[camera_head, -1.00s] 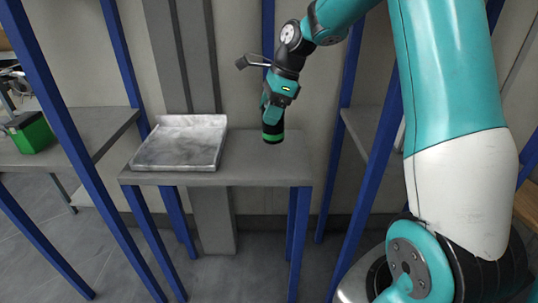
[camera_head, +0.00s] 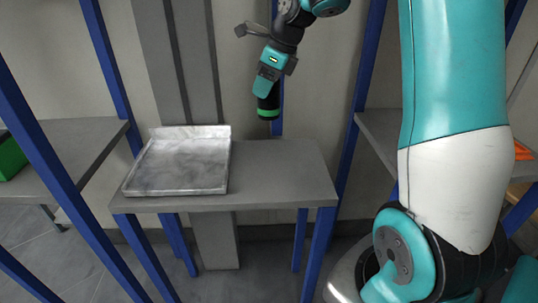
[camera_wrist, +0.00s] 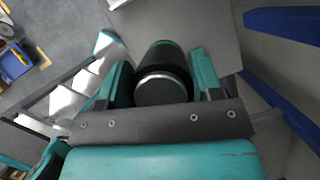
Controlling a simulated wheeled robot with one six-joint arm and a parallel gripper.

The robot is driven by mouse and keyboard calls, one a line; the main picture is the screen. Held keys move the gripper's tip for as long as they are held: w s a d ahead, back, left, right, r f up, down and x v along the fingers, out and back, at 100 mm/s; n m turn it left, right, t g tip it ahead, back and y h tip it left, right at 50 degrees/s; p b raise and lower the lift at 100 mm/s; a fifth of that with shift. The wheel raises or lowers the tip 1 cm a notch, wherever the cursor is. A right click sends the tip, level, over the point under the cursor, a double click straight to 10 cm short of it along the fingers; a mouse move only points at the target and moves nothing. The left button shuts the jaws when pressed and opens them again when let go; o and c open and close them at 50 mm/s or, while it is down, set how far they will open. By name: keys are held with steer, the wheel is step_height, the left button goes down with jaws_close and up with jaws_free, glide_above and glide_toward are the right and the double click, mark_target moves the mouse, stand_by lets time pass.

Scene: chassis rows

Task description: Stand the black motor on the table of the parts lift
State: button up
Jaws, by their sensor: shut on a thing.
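The black motor (camera_head: 267,103) is a dark cylinder with a green band near its lower end. My gripper (camera_head: 270,90) is shut on it and holds it roughly upright, slightly tilted, over the back part of the grey table (camera_head: 275,180). The motor appears to be above the tabletop; the exact gap is hard to tell. In the wrist view, the motor (camera_wrist: 163,82) sits between the two teal fingers, its near end facing the camera. The grey table stands before a tall grey column, likely the parts lift.
A shallow, marbled grey tray (camera_head: 180,165) covers the left of the table; the right part is clear. Blue posts (camera_head: 362,95) stand on both sides. A side shelf (camera_head: 75,150) at left carries a green box (camera_head: 10,157). Another shelf (camera_head: 385,135) is at right.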

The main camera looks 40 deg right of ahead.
steer(key=shift+w+a+f+p, duration=0.1)
steer(key=shift+a+f+p, duration=0.1)
steer(key=shift+f, duration=4.4)
steer(key=shift+w+a+f+p, duration=0.1)
steer(key=shift+a+f, duration=0.1)
steer(key=shift+f, duration=4.4)
steer(key=shift+s+f, duration=0.1)
steer(key=shift+f, duration=0.05)
steer(key=o, duration=1.5)
steer(key=shift+o, duration=0.2)
